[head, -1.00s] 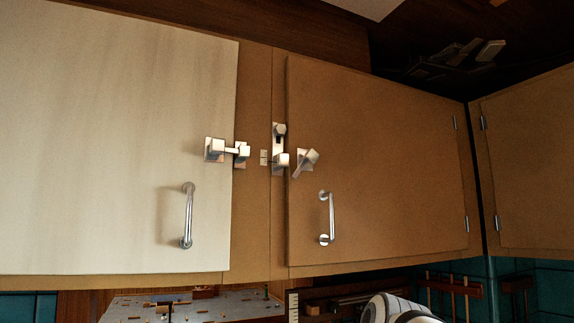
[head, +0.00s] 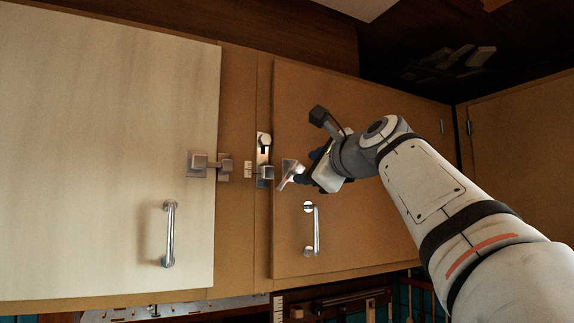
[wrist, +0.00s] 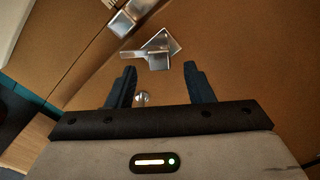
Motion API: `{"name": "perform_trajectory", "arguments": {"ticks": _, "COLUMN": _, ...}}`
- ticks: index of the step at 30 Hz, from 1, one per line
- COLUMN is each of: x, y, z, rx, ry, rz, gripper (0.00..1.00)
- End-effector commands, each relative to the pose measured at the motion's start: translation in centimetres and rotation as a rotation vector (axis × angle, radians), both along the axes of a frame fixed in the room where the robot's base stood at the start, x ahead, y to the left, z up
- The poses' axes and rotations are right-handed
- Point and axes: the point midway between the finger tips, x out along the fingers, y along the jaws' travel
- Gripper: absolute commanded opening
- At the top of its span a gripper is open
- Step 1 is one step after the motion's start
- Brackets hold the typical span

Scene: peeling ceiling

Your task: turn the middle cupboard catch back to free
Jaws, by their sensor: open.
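Three metal catches show in the head view. The left catch (head: 207,164) bridges from the pale door to the frame, its bar about level. The middle catch (head: 264,150) is on the post between the doors, an upright plate with a round knob above and a block below. The right catch (head: 289,171) is on the brown door, its lever slanted. My gripper (head: 308,169) is just right of it, partly covering that area. In the wrist view, my open, empty gripper (wrist: 160,80) faces the right catch (wrist: 155,50); a block (wrist: 128,18) shows beyond, cut by the top edge.
The pale door's bar handle (head: 169,234) and the brown door's bar handle (head: 312,229) stick out below the catches. My arm covers much of the brown door (head: 350,250). A rack and other items sit under the cupboards.

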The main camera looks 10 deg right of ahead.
Motion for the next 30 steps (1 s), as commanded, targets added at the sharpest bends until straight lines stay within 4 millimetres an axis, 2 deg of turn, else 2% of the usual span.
{"name": "perform_trajectory", "arguments": {"ticks": 3, "x": 1.9, "y": 0.7, "z": 0.2, "rx": -0.001, "ry": 0.002, "rz": 0.003, "gripper": 0.47}}
{"name": "perform_trajectory", "arguments": {"ticks": 7, "x": 3.4, "y": 1.1, "z": 0.2, "rx": -0.001, "ry": 0.001, "rz": 0.002, "gripper": 0.47}}
{"name": "perform_trajectory", "arguments": {"ticks": 12, "x": 4.1, "y": 1.4, "z": 0.1, "rx": -0.002, "ry": -0.001, "rz": 0.000, "gripper": 0.47}}
{"name": "perform_trajectory", "arguments": {"ticks": 19, "x": 4.1, "y": 1.4, "z": 0.0, "rx": -0.002, "ry": -0.001, "rz": 0.000, "gripper": 0.46}}
{"name": "perform_trajectory", "arguments": {"ticks": 30, "x": 4.1, "y": 1.4, "z": 0.0, "rx": -0.003, "ry": -0.001, "rz": 0.001, "gripper": 0.16}}
